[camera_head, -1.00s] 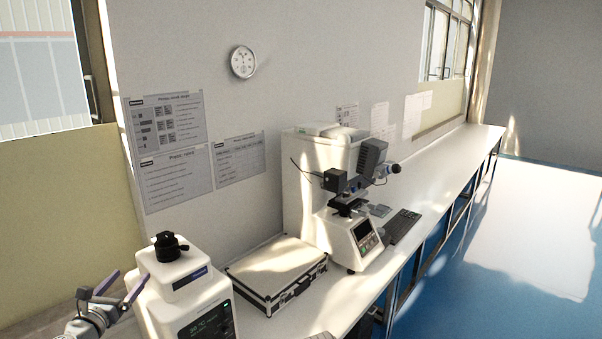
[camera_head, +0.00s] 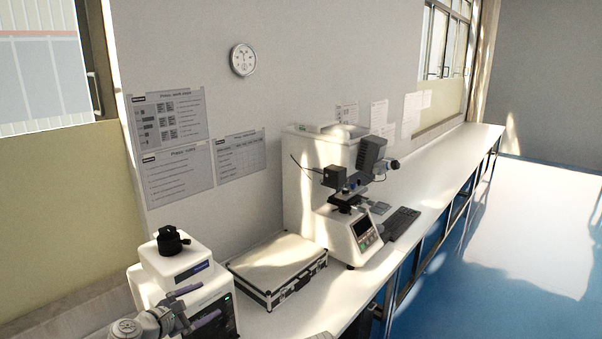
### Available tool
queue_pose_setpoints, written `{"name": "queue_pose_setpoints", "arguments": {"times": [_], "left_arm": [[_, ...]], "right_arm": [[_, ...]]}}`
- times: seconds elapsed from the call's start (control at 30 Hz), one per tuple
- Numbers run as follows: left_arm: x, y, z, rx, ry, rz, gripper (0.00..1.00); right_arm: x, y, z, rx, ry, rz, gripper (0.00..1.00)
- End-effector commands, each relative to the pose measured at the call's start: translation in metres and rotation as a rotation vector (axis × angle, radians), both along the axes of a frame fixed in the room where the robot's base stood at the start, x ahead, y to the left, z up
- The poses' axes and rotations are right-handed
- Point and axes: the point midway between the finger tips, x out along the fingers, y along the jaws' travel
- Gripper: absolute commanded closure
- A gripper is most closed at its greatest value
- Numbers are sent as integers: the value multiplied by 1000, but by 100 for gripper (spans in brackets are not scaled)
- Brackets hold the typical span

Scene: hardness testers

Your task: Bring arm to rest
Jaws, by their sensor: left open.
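My left gripper (camera_head: 205,302) is at the bottom left of the head view, open, with nothing between its two dark purple fingers. It points right and overlaps the front of the near white hardness tester (camera_head: 168,265) in the picture, hiding part of its dark screen. I cannot tell whether it touches the tester. Most of my left arm lies below the frame. My right gripper is out of view.
A silver, black-edged case (camera_head: 278,264) lies on the white bench (camera_head: 440,176) beside the near tester. Beyond it stand a microscope-type tester (camera_head: 348,235) and a keyboard (camera_head: 402,224). The far bench is clear. Open blue floor (camera_head: 500,270) lies to the right.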

Motion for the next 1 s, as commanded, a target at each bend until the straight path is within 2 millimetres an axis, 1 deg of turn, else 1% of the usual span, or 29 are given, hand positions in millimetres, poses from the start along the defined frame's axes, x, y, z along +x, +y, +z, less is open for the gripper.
{"name": "queue_pose_setpoints", "arguments": {"times": [0.03, 0.07, 0.1, 0.13, 0.17, 0.2, 0.27, 0.3, 0.37, 0.4, 0.5, 0.53, 0.6, 0.7, 0.83, 1.0], "left_arm": [[-6, -31, -15, 98, 11, -100, 6], [-10, -48, -26, 172, 18, -169, 6], [-19, -73, -40, 276, 25, -273, 6], [-26, -90, -52, 358, 27, -357, 6], [-35, -107, -64, 441, 29, -445, 6], [-48, -128, -80, 553, 29, -567, 6], [-70, -154, -102, 714, 25, -754, 6], [-85, -167, -115, 819, 20, -880, 6], [-108, -183, -133, 964, 9, -1070, 6], [-123, -190, -144, 1056, 2, -1196, 6], [-154, -199, -161, 1250, -16, -1485, 6], [-162, -200, -165, 1299, -20, -1562, 6], [-177, -201, -170, 1393, -26, -1721, 6], [-192, -199, -173, 1487, -28, -1891, 6], [-200, -196, -173, 1549, -27, -2012, 6], [-202, -194, -172, 1565, -23, -2044, 6]], "right_arm": [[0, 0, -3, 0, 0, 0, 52], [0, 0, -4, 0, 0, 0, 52], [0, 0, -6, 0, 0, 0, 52], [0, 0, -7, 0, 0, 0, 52], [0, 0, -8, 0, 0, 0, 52], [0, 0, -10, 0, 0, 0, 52], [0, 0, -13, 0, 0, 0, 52], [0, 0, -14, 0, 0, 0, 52], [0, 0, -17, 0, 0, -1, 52], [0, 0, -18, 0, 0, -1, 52], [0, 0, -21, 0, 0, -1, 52], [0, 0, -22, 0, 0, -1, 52], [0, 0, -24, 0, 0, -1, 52], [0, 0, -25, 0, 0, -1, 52], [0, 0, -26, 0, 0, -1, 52], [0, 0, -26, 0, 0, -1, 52]]}}
